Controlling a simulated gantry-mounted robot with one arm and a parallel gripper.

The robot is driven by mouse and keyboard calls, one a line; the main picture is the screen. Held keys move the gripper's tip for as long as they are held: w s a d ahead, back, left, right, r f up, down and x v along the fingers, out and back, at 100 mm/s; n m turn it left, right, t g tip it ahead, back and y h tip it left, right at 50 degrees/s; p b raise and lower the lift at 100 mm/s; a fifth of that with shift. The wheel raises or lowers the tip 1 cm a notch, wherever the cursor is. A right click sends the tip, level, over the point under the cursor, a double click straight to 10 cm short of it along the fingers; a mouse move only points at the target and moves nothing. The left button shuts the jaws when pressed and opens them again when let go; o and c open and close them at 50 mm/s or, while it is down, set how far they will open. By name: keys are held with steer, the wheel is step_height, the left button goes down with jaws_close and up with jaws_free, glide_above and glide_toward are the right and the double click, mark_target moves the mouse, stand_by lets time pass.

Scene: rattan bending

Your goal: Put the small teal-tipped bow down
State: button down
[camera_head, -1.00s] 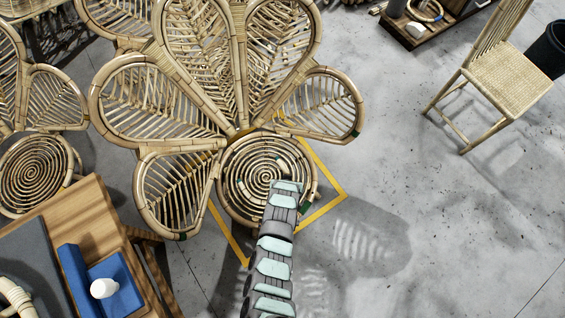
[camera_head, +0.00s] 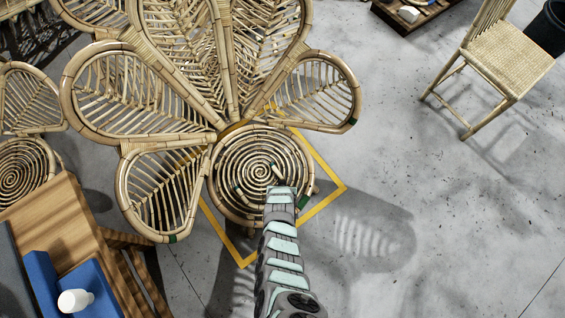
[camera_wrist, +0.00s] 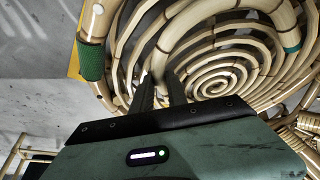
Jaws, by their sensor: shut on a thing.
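My gripper (camera_wrist: 160,92) is low over the round spiral seat (camera_wrist: 222,80) of the petal-backed rattan chair. Its two dark fingers are close together, shut on the small bow. The bow (camera_wrist: 291,36) shows in the wrist view as a curved pale cane with a teal band at its right end. It lies over or against the seat's coils; I cannot tell whether it touches them. My gripper hides its near part. In the head view the gripper end (camera_head: 281,190) covers the front of the seat (camera_head: 262,165), so the bow is hard to pick out there.
A dark green band (camera_wrist: 90,62) wraps cane at the seat's edge. Yellow tape (camera_head: 325,170) marks the floor around the seat. A wooden bench with a blue holder (camera_head: 40,275) and white bottle (camera_head: 76,301) stands at left. A cane chair (camera_head: 505,70) stands right, with open floor between.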

steer(key=shift+w+r, duration=0.1)
steer(key=c, duration=1.3)
jaws_free()
